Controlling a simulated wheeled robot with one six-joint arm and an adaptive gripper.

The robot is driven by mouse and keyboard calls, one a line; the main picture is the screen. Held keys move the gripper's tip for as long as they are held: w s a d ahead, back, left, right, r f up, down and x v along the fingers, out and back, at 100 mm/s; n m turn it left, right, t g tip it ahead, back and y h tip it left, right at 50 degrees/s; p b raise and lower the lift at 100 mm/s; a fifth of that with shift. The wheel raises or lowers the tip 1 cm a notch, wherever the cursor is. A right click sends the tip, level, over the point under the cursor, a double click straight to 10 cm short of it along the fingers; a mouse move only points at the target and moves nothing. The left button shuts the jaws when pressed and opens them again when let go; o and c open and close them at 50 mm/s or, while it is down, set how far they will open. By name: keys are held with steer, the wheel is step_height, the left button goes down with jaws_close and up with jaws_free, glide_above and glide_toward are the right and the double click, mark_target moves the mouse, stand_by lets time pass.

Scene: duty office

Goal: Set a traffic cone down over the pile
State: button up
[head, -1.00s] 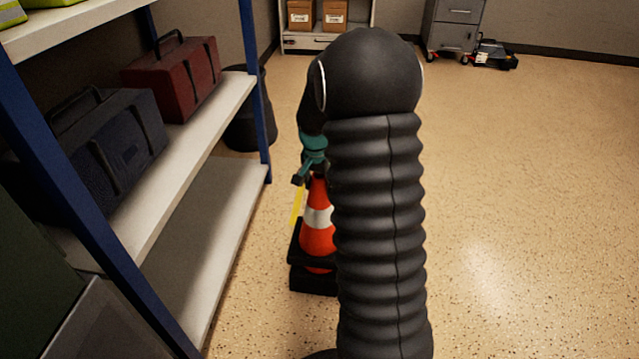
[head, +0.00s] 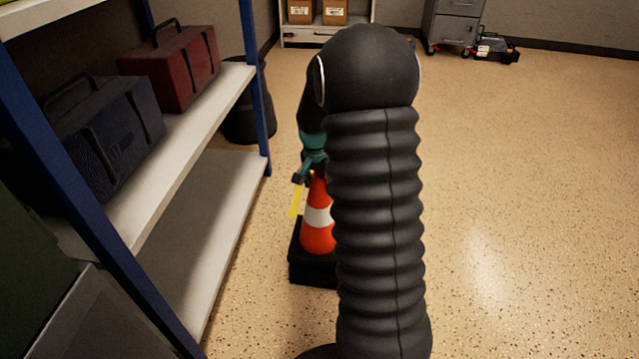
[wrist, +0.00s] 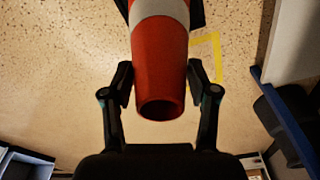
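An orange traffic cone with a white band (head: 318,216) stands upright in the head view, its right side hidden behind my arm. Its black base rests at the top of a stack of black bases, the pile (head: 312,272), with no gap visible between them. My gripper (head: 308,174) is at the cone's top. In the wrist view the cone (wrist: 160,65) runs between the two fingers of my gripper (wrist: 160,80), its open tip toward the palm.
A shelf unit (head: 215,230) with a blue post, a dark toolbox (head: 105,140) and a red toolbox (head: 172,68) stands close on the left. A dark bin (head: 245,125) is behind it. Yellow floor tape (head: 297,202) lies by the cone. The floor at right is clear.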

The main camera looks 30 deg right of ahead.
steer(key=o, duration=0.4)
steer(key=r, duration=0.8)
steer(key=a+r, duration=0.1)
steer(key=r, duration=0.3)
steer(key=shift+s+a, duration=0.1)
steer(key=shift+s, duration=0.3)
